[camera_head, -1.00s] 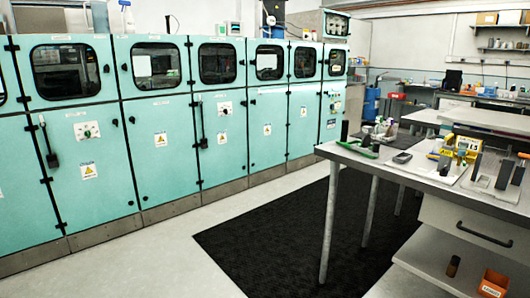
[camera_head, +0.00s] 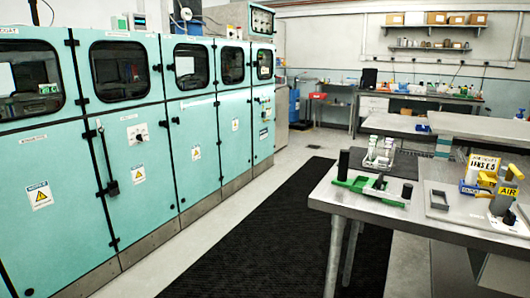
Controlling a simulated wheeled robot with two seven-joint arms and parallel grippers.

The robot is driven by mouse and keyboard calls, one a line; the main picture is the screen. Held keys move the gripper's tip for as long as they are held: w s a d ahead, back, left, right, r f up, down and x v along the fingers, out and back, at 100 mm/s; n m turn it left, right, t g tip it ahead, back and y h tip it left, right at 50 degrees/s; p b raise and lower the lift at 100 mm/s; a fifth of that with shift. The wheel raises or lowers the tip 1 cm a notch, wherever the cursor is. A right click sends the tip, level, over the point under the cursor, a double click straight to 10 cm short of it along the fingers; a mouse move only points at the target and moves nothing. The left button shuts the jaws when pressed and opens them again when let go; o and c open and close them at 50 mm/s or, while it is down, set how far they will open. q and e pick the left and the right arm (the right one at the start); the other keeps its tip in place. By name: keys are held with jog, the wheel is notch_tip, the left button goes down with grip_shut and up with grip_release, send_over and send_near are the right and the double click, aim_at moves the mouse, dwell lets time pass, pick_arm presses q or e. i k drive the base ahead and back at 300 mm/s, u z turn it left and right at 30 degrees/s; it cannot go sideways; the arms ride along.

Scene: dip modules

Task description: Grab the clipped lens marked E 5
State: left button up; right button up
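A yellow sign (camera_head: 482,169) stands near the right edge of the head view, on the metal table (camera_head: 390,215). Its dark lettering seems to read "LENS E 5", with a smaller line above too small to read. A blue item (camera_head: 470,188) is at its foot. I cannot make out a clipped lens there at this size. A yellow block marked "AIR" (camera_head: 508,190) stands in front and to the right, partly covering the sign's surroundings. Neither of my grippers is in view.
On the table are a green tool with a black cylinder (camera_head: 343,165), a grey tray (camera_head: 437,198) and a rack of white-topped bottles (camera_head: 380,152). Teal cabinets (camera_head: 130,140) line the left. A black mat (camera_head: 270,235) covers open floor between them and the table.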

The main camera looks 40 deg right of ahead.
aim_at(373, 140)
jog(key=z, duration=0.1)
jog(key=i, duration=2.6)
jog(key=z, duration=0.95)
jog(key=i, duration=1.5)
jog(key=z, duration=2.05)
jog(key=i, duration=0.9)
jog(key=z, duration=0.5)
